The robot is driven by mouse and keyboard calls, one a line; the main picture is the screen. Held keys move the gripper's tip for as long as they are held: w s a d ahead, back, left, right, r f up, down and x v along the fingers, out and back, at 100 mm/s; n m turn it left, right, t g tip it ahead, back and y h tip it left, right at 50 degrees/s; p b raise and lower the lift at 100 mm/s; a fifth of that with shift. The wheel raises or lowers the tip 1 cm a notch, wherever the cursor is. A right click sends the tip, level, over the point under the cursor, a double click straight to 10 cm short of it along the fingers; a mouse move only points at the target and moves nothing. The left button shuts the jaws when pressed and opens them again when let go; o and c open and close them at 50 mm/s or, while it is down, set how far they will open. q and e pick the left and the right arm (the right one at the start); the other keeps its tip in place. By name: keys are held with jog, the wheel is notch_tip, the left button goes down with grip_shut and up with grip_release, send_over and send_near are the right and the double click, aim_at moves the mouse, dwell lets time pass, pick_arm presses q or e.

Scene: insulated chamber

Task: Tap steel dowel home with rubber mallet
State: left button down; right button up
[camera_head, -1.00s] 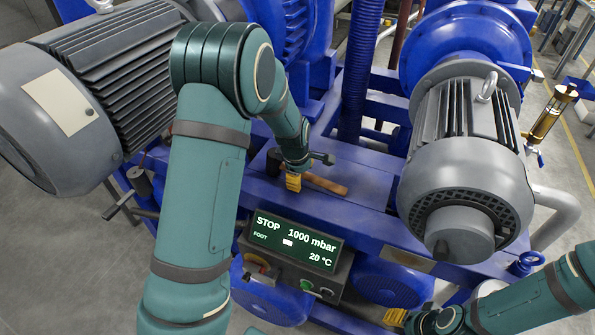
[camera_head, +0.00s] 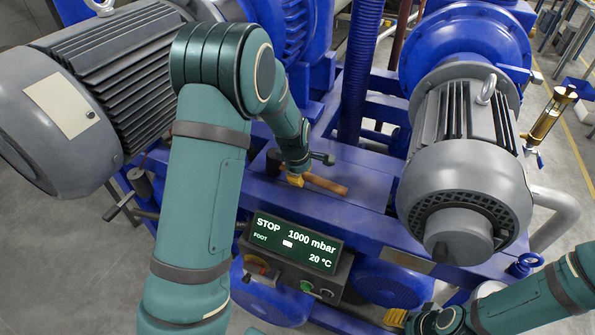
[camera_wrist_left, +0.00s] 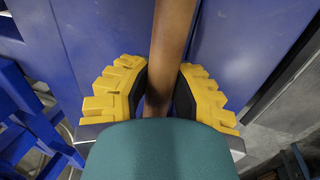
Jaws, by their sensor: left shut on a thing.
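The mallet lies across the blue flat beam (camera_head: 355,192) in the head view. Its brown wooden handle (camera_head: 326,184) points right and its dark head (camera_head: 274,160) is partly hidden behind my left wrist. My left gripper (camera_head: 296,180) is shut on the handle, close to the head. In the left wrist view the handle (camera_wrist_left: 171,45) runs between the yellow finger pads. My right gripper (camera_head: 396,317) shows only in part at the bottom right, away from the mallet; its opening is unclear. I cannot make out the steel dowel.
A control box with a lit display (camera_head: 294,243) stands just in front of the beam. Large grey motors stand at left (camera_head: 60,120) and right (camera_head: 465,190). A blue ribbed hose (camera_head: 360,70) rises behind the beam. The beam's right part is clear.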

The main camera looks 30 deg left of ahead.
pick_arm(q)
jog(key=shift+r+p, duration=2.35)
jog(key=shift+r, duration=0.55)
jog(key=shift+f, duration=0.15)
